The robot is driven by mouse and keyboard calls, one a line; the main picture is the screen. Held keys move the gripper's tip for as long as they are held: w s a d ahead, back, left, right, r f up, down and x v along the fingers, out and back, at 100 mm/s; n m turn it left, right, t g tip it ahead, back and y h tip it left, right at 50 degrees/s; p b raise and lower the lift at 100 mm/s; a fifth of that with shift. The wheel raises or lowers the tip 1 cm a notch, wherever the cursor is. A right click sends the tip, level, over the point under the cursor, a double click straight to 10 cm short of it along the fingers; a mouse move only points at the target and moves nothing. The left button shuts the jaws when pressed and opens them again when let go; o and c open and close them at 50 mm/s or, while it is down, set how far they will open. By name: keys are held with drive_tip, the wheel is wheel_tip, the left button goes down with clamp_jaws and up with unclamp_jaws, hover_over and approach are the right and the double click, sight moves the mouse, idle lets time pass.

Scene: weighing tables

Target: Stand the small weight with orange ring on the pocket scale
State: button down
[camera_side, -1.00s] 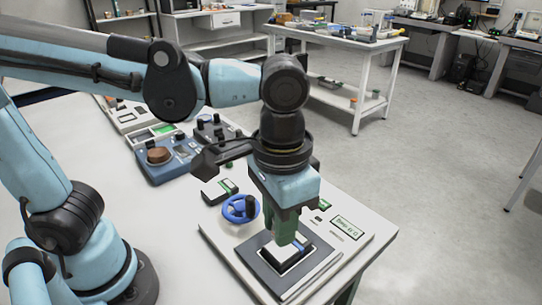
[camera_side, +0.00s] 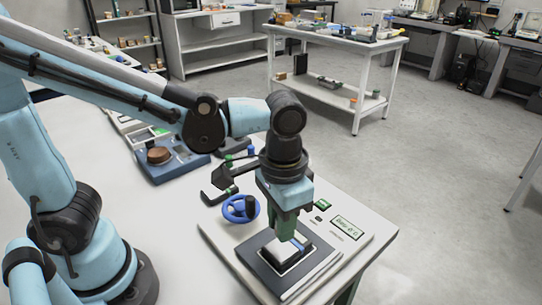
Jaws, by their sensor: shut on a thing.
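My gripper (camera_side: 289,236) points down with its green fingers shut, low over a small black, pale-topped device (camera_side: 284,254), which looks like the pocket scale. The device rests on a dark square plate (camera_side: 253,259) near the table's front corner. The small weight with orange ring is not clearly visible; what the fingers hold is mostly hidden by them. I cannot tell whether the held thing touches the pale top. A bluish strip shows beside the fingertips.
A blue spoked ring (camera_side: 233,214) with a dark upright piece stands left of the plate. A green-framed display (camera_side: 347,228) lies to the right. A blue scale (camera_side: 179,168) carrying a brown round piece stands further back.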

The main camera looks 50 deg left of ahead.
sight(281, 248)
drive_tip(key=shift+w+a+f, duration=0.2)
drive_tip(key=shift+w+f, duration=0.1)
drive_tip(key=shift+f, duration=1.9)
drive_tip(key=shift+f, duration=0.1)
drive_tip(key=c, duration=1)
unclamp_jaws()
wheel_tip(281, 248, up, 12)
drive_tip(key=a+f+n+t, duration=0.1)
drive_tip(key=a+t, duration=0.1)
drive_tip(key=a, duration=0.2)
drive_tip(key=a+f+t, duration=0.1)
drive_tip(key=a+t, duration=0.1)
drive_tip(key=a, duration=0.3)
drive_tip(key=w+a+f+n+t, duration=0.1)
drive_tip(key=a+f+t, duration=0.1)
drive_tip(key=a, duration=0.3)
drive_tip(key=shift+n+t, duration=0.3)
drive_tip(key=shift+t, duration=0.3)
